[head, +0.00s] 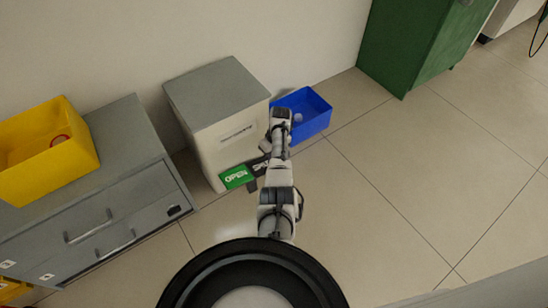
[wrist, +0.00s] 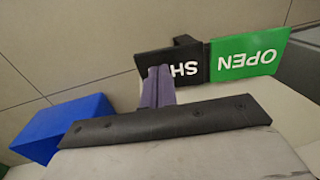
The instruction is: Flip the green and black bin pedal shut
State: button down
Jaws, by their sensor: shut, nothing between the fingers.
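The bin (head: 225,122) is a pale box with a grey lid, standing against the wall. Its pedal sits low at the front. The green OPEN half of the pedal (head: 236,177) is on the left, and the black half (head: 258,167) is on the right, partly covered by my arm. In the wrist view the green half (wrist: 246,54) and the black half (wrist: 190,50) lie side by side, lettering upside down. My gripper (wrist: 159,72) is shut and empty, its fingertips overlapping the black half and hiding part of its lettering. I cannot tell whether they touch it.
A blue open bin (head: 308,112) stands just right of the pale bin. A grey drawer cabinet (head: 125,215) with a yellow crate (head: 80,165) on it is at left. A green cabinet (head: 410,45) stands at the back right. The tiled floor at right is clear.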

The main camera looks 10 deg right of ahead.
notch_tip(320, 180, up, 9)
jog(key=d+p, duration=0.2)
jog(key=shift+w, duration=0.45)
jog(key=shift+f, duration=0.15)
